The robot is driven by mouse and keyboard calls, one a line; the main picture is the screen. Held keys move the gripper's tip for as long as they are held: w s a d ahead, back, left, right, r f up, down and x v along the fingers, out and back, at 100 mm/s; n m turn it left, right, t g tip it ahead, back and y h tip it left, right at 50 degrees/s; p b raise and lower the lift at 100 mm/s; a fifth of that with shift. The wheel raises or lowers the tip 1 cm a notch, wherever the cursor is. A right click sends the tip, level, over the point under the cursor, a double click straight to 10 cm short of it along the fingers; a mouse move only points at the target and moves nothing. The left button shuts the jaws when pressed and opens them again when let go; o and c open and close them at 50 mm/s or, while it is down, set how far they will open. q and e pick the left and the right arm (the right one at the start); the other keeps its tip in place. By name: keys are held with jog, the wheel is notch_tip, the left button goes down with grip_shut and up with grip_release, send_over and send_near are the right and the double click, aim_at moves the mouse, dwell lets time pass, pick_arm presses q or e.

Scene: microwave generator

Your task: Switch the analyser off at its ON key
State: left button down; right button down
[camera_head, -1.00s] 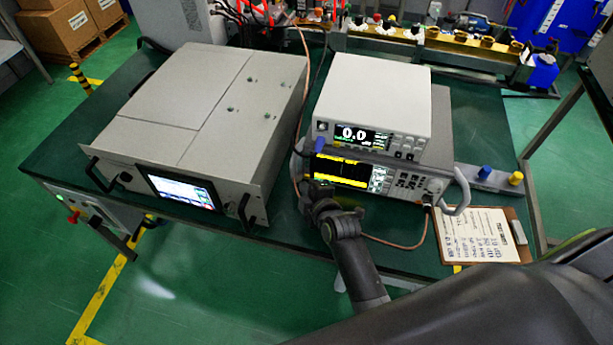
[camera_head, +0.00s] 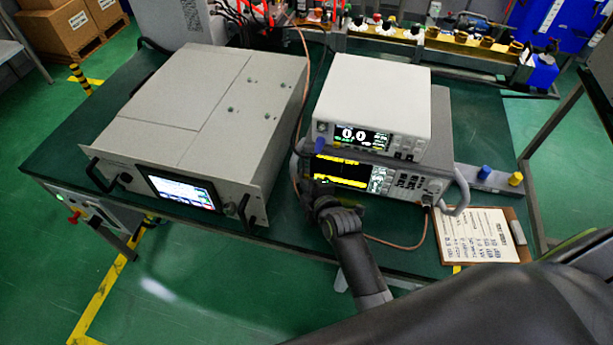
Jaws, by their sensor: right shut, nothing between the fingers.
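The analyser (camera_head: 400,195) is the lower unit of a stack on the green bench, with a grey front panel. Its screen (camera_head: 340,172) is lit, with yellow traces on black. My right gripper (camera_head: 309,184) is shut and empty, at the lower left end of the analyser's front panel. The gripper and wrist cover that corner, so the ON key cannot be made out there. I cannot tell whether the fingertips touch the panel. My left gripper is not in view.
A white meter (camera_head: 375,95) with a lit display sits on top of the analyser. A large grey rack unit (camera_head: 200,120) with a lit screen stands to the left. A cable runs between them. A clipboard (camera_head: 480,238) lies at the right front.

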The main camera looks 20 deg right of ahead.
jog(key=shift+w+d, duration=0.25)
dwell(0.8)
jog(key=shift+s+a, duration=0.1)
jog(key=shift+s+a+p, duration=0.4)
jog(key=shift+s, duration=0.15)
